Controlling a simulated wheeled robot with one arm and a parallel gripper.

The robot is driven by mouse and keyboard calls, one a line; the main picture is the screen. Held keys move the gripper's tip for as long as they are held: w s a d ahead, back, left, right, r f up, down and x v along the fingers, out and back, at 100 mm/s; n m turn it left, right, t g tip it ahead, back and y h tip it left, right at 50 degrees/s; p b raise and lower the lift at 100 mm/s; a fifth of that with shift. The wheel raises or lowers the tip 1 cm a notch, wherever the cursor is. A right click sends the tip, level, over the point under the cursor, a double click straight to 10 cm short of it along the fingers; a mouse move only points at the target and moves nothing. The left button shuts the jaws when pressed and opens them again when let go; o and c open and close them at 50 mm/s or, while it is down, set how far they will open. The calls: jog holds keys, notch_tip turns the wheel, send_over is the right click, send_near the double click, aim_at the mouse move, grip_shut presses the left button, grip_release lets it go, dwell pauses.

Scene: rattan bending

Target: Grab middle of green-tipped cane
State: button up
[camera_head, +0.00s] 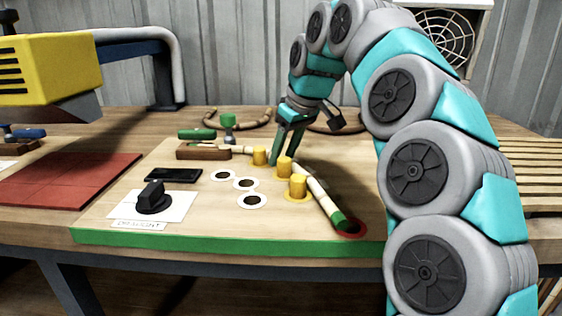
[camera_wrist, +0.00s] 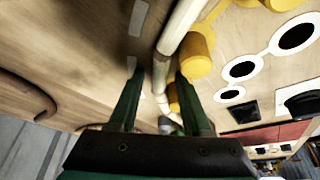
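The pale cane (camera_head: 318,193) lies on the board with its green tip (camera_head: 338,217) at the front right, by a red ring. It runs back along yellow pegs (camera_head: 298,187). A pale length (camera_head: 232,149) also shows at the brown block; I cannot tell whether it is the same cane. My gripper (camera_head: 303,142) is open above the board near the back end of the cane. In the wrist view the cane (camera_wrist: 181,30) passes between the spread green fingers of my gripper (camera_wrist: 157,76); contact cannot be told. The green tip is not seen there.
The yellow pegs (camera_wrist: 196,55) stand close beside the cane. White-ringed holes (camera_head: 245,184), a black knob (camera_head: 152,197) and a dark flat device (camera_head: 173,175) lie to the left. A red mat (camera_head: 70,180) and a yellow machine (camera_head: 48,65) are farther left. A curved cane (camera_head: 240,124) lies behind.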

grip_shut()
jog(key=shift+r, duration=0.1)
dwell(0.5)
